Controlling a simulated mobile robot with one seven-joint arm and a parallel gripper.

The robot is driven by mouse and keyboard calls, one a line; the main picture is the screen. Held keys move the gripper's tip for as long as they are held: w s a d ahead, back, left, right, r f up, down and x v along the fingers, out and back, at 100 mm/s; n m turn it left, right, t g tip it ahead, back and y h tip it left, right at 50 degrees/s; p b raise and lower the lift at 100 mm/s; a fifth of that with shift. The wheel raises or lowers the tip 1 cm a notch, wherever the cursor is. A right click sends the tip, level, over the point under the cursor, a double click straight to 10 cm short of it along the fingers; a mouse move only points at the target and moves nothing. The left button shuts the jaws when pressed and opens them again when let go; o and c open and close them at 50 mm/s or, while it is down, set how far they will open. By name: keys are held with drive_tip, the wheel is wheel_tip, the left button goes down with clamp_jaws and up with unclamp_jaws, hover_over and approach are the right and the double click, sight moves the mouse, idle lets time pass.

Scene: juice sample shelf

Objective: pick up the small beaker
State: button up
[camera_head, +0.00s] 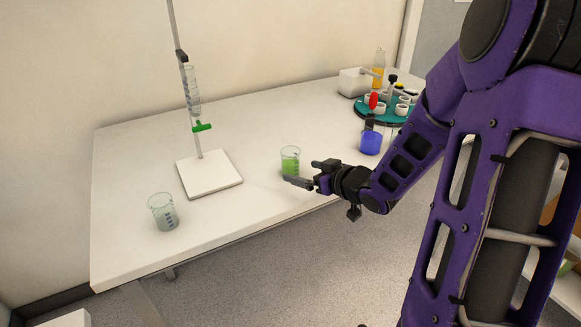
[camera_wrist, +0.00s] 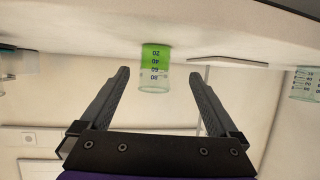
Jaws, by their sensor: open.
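A small beaker with green liquid (camera_head: 290,163) stands upright on the table in the head view, near the table's front edge. It also shows in the wrist view (camera_wrist: 155,66), upside down in that picture, between and beyond the two fingers. My gripper (camera_head: 301,181) is just in front of and to the right of this beaker in the head view. My gripper (camera_wrist: 162,78) is open and empty, with a finger on each side of the beaker's line. A larger clear beaker (camera_head: 163,213) with pale contents stands at the table's left front; part of it shows in the wrist view (camera_wrist: 305,84).
A burette stand (camera_head: 207,186) with a white base is behind and left of the green beaker. A blue flask (camera_head: 371,141) stands close to my forearm. A teal round rack (camera_head: 408,118) and a white device (camera_head: 354,82) are at the back right.

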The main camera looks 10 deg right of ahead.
sight(296, 167)
drive_tip(key=x, duration=0.2)
drive_tip(key=b+x, duration=0.1)
drive_tip(key=x, duration=0.4)
drive_tip(key=shift+w+d, duration=0.15)
drive_tip(key=shift+w, duration=0.3)
drive_tip(key=c, duration=1.5)
wheel_tip(296, 167, up, 10)
drive_tip(key=p, duration=0.3)
